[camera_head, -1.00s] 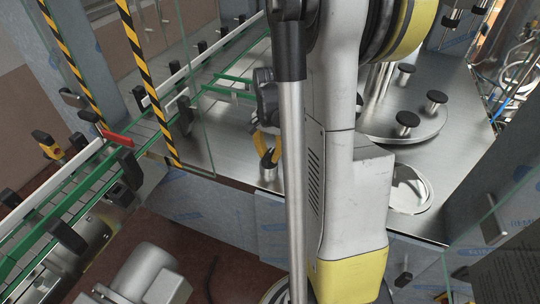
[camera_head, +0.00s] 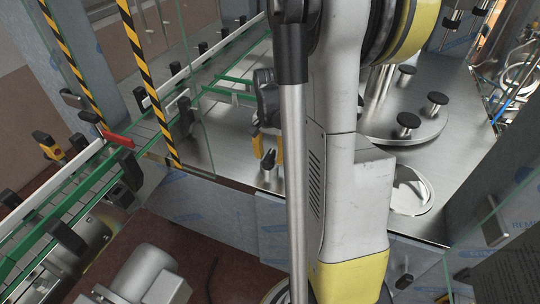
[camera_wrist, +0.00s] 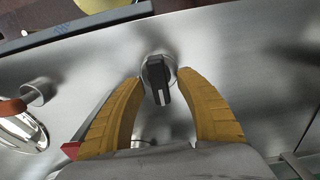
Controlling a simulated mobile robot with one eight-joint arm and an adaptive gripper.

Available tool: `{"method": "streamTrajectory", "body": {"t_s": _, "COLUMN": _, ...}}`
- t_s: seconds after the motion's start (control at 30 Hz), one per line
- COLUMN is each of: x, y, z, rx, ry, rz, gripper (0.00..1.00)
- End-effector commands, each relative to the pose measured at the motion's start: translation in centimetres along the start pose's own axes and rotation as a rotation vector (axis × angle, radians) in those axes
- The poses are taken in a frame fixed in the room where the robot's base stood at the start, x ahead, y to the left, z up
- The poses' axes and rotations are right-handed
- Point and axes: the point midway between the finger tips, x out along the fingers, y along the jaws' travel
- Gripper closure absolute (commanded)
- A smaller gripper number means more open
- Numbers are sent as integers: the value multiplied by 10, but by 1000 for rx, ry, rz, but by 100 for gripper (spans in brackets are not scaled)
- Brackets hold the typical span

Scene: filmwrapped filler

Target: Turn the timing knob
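The timing knob (camera_wrist: 157,76) is a black bar-shaped handle on a round metal base, set on a brushed steel panel. In the wrist view its bar runs nearly up and down, and its lower end, with a light mark, leans slightly right. My gripper (camera_wrist: 162,77) has two yellow fingers, one on each side of the knob, with a small gap showing on both sides. It is open. In the head view my gripper (camera_head: 269,158) is at the front of the steel deck, with the dark knob (camera_head: 268,159) between its fingers. My arm hides part of the deck.
A round steel plate (camera_head: 400,130) with black-capped posts lies to the right on the deck. A conveyor with green rails (camera_head: 70,205) runs at the left. Glass panels and a black-and-yellow striped edge (camera_head: 148,80) stand near my gripper. A steel cylinder (camera_wrist: 38,92) shows left of the knob.

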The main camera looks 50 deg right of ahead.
Motion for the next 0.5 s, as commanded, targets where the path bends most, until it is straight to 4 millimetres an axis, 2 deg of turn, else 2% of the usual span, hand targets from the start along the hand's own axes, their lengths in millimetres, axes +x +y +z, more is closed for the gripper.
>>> {"method": "streamTrajectory", "body": {"t_s": 0.17, "x": -1, "y": 0, "z": 0, "rx": 0, "ry": 0, "rz": 0, "gripper": 59}}
{"method": "streamTrajectory", "body": {"t_s": 0.27, "x": -9, "y": 0, "z": 0, "rx": 0, "ry": 0, "rz": 0, "gripper": 59}}
{"method": "streamTrajectory", "body": {"t_s": 0.37, "x": -26, "y": 0, "z": 0, "rx": 0, "ry": 0, "rz": 0, "gripper": 59}}
{"method": "streamTrajectory", "body": {"t_s": 0.5, "x": -58, "y": 0, "z": 0, "rx": 0, "ry": 0, "rz": 0, "gripper": 59}}
